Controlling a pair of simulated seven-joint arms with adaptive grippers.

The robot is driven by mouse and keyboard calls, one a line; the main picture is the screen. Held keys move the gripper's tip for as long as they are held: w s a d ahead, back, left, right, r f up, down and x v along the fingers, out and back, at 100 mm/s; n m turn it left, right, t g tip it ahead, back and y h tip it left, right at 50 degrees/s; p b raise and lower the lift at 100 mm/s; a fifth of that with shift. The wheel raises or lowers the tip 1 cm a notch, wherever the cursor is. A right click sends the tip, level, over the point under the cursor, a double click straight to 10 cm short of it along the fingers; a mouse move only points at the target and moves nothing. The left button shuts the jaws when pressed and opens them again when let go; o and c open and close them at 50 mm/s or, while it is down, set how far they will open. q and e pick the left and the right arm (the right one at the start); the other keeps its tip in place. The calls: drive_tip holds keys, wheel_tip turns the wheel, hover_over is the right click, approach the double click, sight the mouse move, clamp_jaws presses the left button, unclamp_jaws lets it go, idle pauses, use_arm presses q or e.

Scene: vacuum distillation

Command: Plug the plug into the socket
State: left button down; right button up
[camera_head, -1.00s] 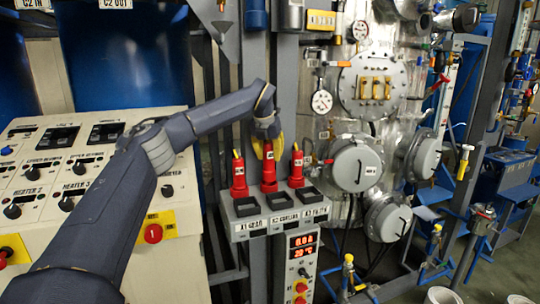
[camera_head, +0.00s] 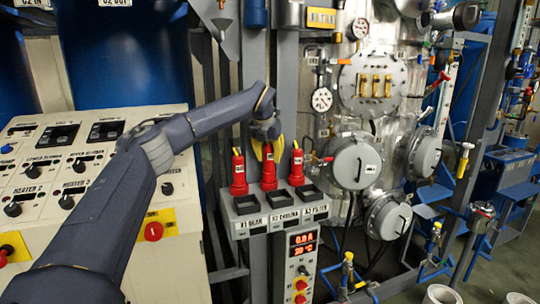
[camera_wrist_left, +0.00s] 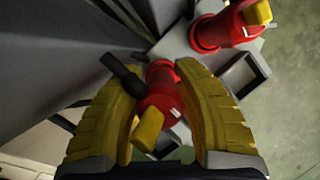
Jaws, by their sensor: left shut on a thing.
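My left gripper (camera_head: 267,152) is shut on the middle red plug (camera_head: 268,178), with its yellow fingers around the upper body. In the left wrist view the plug (camera_wrist_left: 162,82) lies between the two curved fingers (camera_wrist_left: 158,75), its yellow end towards the camera. The plug stands roughly upright over the grey socket box (camera_head: 240,225), in line with the X2 COOLING label (camera_head: 285,217). I cannot tell how far its lower end is seated. My right gripper is not in view.
Two similar red plugs stand close by, on the left (camera_head: 238,175) and the right (camera_head: 296,167). Square black frames (camera_head: 283,197) lie in front of the plugs. A control panel (camera_head: 85,180) is at left, and a steel vessel (camera_head: 355,165) with valves at right.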

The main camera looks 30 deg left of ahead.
sight(267, 145)
use_arm(q)
drive_tip(key=shift+f, duration=1.35)
drive_tip(key=c, duration=0.9)
unclamp_jaws()
drive_tip(key=v, duration=1.2)
